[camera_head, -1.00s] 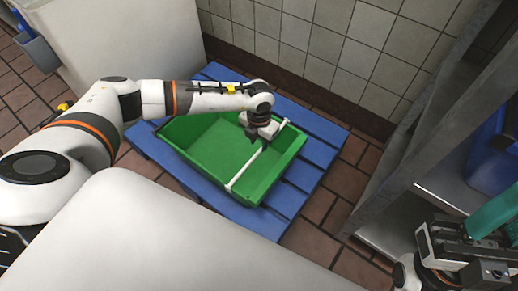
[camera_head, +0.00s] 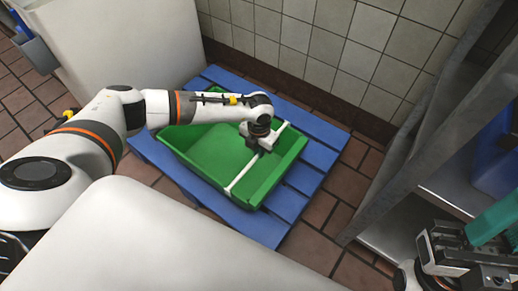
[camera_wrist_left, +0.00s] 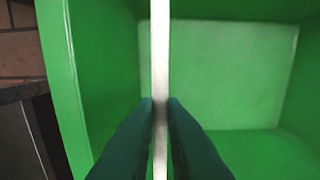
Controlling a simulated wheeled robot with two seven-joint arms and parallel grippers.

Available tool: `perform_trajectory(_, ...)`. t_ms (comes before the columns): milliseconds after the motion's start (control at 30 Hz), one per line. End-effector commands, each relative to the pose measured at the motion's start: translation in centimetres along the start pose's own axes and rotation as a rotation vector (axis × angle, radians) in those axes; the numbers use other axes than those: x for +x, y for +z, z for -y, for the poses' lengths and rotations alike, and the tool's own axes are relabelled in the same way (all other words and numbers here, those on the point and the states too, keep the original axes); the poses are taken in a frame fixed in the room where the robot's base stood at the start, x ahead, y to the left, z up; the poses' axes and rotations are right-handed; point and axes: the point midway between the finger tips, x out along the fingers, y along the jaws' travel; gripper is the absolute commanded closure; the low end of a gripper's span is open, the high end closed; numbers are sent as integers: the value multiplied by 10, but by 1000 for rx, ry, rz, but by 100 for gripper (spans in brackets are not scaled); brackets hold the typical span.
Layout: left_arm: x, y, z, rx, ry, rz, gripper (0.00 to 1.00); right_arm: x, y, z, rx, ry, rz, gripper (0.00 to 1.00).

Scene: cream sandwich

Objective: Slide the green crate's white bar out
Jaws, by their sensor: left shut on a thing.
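The green crate (camera_head: 208,150) sits on a blue pallet against the tiled wall, and its inside looks empty. The white bar (camera_head: 243,174) lies across the crate from its near rim to its far rim, towards the right end. My left gripper (camera_head: 264,148) is over the crate, shut on the bar about midway along it. In the left wrist view the bar (camera_wrist_left: 160,60) runs upright through the middle, between the two dark green fingertips (camera_wrist_left: 161,103). My right gripper (camera_head: 462,250) is at the lower right, away from the crate; its fingertips are not clear.
The blue pallet (camera_head: 262,227) reaches out around the crate on a brown tiled floor. A grey metal shelf (camera_head: 455,185) with a blue container (camera_head: 497,160) stands at the right. A white cabinet (camera_head: 125,40) stands behind at the left.

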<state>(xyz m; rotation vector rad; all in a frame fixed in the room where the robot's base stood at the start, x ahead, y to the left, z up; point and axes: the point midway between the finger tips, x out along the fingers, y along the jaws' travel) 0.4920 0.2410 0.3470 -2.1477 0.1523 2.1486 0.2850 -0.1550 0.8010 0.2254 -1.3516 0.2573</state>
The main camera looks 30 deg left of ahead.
Motion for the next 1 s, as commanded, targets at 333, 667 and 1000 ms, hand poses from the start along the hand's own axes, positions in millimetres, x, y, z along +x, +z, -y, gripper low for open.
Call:
perform_trajectory(333, -2, 0, -37, 3, 3, 2, 100, 13, 3, 0, 0, 0, 0, 67)
perform_trajectory(667, 0, 0, -42, -1, 0, 0, 88, 12, 3, 0, 0, 0, 0, 67)
perform_trajectory(1000, 0, 0, -42, 0, 0, 0, 67, 12, 3, 0, -1, 0, 0, 67)
